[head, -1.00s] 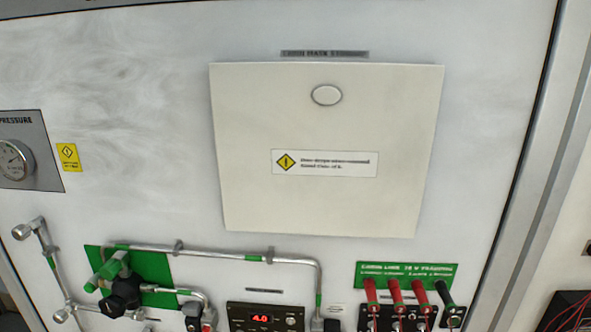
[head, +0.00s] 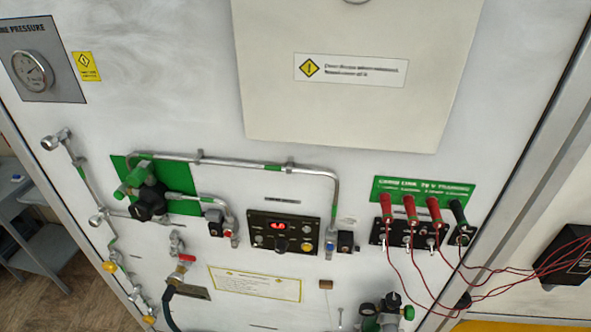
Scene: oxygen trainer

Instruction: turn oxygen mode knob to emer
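A black control panel (head: 262,232) with a red lit display (head: 278,225) is mounted on the white wall board, a little below the picture's middle. A dark knob (head: 281,244) sits under the display, with small buttons beside it. The panel's markings are too small to read, so I cannot tell whether this is the oxygen mode knob or where it points. A green valve with a black body (head: 150,203) sits on a green plate to the left. Neither of my grippers is in view.
Metal pipes (head: 240,160) run above and left of the panel. Red and black plugs (head: 410,209) with red wires stick out at the right, leading to a black box (head: 566,256). A white storage door (head: 350,110) is above. A black hose (head: 172,305) hangs lower left.

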